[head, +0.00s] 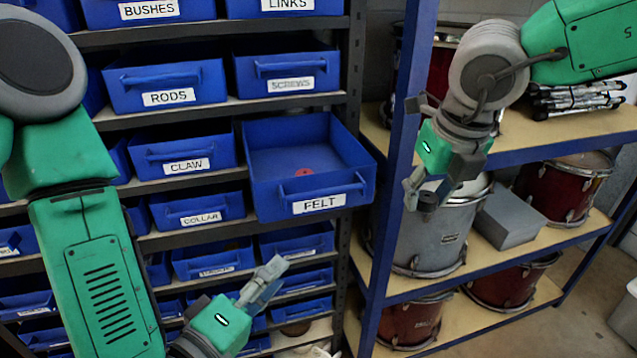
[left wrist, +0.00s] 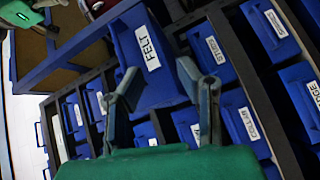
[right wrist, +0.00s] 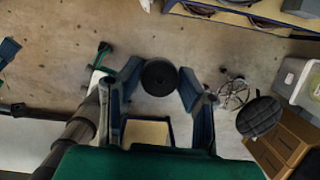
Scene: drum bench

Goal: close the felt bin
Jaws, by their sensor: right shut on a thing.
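The blue felt bin (head: 356,198), labelled FELT, sticks out from the dark shelf in the head view, well forward of its neighbours. A small red disc (head: 304,172) lies inside on its floor. The bin also shows in the left wrist view (left wrist: 165,78), beyond the fingers. My left gripper (head: 268,282) is open and empty, below and in front of the bin, apart from it. My right gripper (head: 430,193) is right of the bin, shut on a black round piece (right wrist: 159,77), which fills the space between its fingers in the right wrist view.
Closed blue bins surround the felt bin, including CLAW (head: 185,155), COLLAR (head: 198,213) and SCREWS (head: 288,74). A blue upright (head: 400,140) of the drum rack stands just right of it. A grey drum (head: 430,240) and grey box (head: 510,215) sit behind my right gripper.

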